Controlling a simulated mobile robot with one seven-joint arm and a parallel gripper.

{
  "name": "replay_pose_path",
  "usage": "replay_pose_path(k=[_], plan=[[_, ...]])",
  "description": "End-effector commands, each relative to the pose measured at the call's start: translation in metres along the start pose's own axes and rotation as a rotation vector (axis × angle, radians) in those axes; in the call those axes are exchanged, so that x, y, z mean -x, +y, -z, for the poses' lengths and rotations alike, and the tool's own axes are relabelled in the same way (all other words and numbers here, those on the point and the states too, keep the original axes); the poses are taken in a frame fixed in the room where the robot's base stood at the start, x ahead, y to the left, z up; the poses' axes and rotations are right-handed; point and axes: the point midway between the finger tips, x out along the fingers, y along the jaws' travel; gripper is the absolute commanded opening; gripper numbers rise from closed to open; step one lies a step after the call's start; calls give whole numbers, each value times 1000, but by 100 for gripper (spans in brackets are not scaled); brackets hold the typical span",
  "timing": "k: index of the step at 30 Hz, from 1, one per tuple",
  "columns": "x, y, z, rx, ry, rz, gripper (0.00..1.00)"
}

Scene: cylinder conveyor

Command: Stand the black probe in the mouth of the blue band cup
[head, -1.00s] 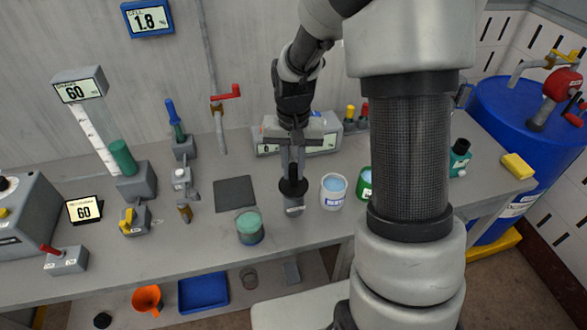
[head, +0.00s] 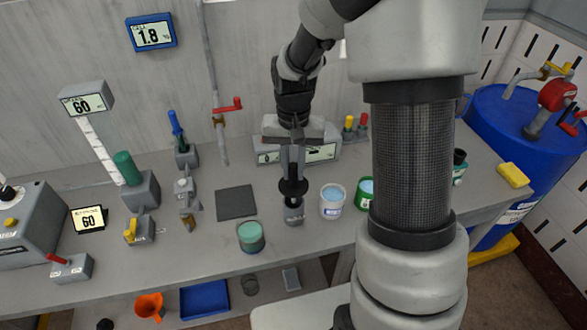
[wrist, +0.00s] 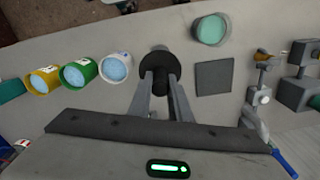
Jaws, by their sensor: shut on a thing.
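My gripper (head: 293,172) is shut on the black probe (head: 293,187), which hangs upright with its wide round flange below the fingers. In the wrist view the probe (wrist: 155,64) shows between the fingers, and its flange hides what is under it. A small grey labelled holder (head: 294,214) stands directly below the probe in the head view; I cannot tell whether the tip is still inside it. The cup with the blue band (head: 332,205), white with pale blue contents, stands on the bench just right of the probe. It also shows left of the probe in the wrist view (wrist: 115,68).
A green cup (head: 364,194) stands right beside the blue band cup, and a yellow one (wrist: 43,79) beyond it. A teal-topped cup (head: 250,238) and dark square mat (head: 236,203) lie left. A grey display box (head: 300,152) stands behind my gripper.

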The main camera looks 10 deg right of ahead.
Motion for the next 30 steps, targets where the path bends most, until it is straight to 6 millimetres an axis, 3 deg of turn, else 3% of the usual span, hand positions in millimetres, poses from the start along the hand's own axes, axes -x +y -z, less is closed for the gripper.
replay_pose_path(k=[19,30], plan=[[34,0,0,0,1,0,0],[36,-1,0,2,0,0,0]])
